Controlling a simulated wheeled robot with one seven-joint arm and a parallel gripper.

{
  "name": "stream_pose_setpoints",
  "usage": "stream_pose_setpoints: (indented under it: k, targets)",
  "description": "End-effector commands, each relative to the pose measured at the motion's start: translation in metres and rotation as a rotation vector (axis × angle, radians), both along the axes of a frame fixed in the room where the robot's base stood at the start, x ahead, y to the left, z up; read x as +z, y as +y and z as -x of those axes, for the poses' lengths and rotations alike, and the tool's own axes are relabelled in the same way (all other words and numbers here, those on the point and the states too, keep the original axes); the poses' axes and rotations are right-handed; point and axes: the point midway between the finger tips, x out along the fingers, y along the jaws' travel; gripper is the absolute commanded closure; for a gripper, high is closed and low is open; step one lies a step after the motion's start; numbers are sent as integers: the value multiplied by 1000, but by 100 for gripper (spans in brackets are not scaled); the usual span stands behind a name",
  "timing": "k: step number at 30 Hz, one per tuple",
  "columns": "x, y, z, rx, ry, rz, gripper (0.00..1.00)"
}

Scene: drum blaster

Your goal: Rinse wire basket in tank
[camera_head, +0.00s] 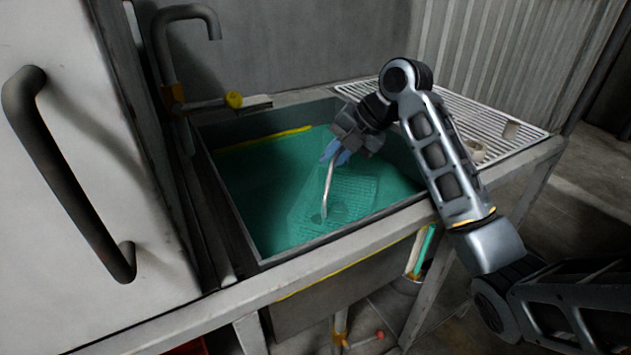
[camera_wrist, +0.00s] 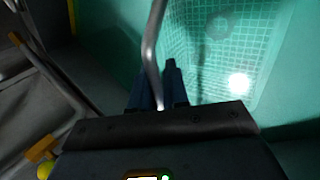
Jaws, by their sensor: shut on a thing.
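The tank (camera_head: 235,215) is a grey sink filled with green liquid. The wire basket (camera_head: 345,192) is under the liquid in the right half of the tank, and its mesh also shows in the wrist view (camera_wrist: 215,55). Its bent metal handle (camera_head: 328,188) rises out of the liquid. My gripper (camera_head: 336,154) is above the liquid, its blue fingers shut on the handle near its upper end. In the wrist view the handle (camera_wrist: 152,50) runs between the fingers. A round thing (camera_wrist: 222,25) shows within the mesh; I cannot tell what it is.
A slatted drainboard (camera_head: 450,115) with small items lies to the right. A cabinet door with a dark handle (camera_head: 68,180) is close at left.

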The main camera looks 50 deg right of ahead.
Motion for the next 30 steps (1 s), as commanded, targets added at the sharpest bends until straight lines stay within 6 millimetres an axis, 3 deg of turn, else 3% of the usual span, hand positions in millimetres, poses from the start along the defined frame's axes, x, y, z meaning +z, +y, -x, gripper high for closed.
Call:
stream_pose_setpoints:
  k: [1, 17, 30]
  targets:
    - [-26, 4, 2, -3, 28, -27, 100]
    - [-26, 4, 2, -3, 28, -26, 100]
    - [-14, 5, 2, -2, 29, -26, 100]
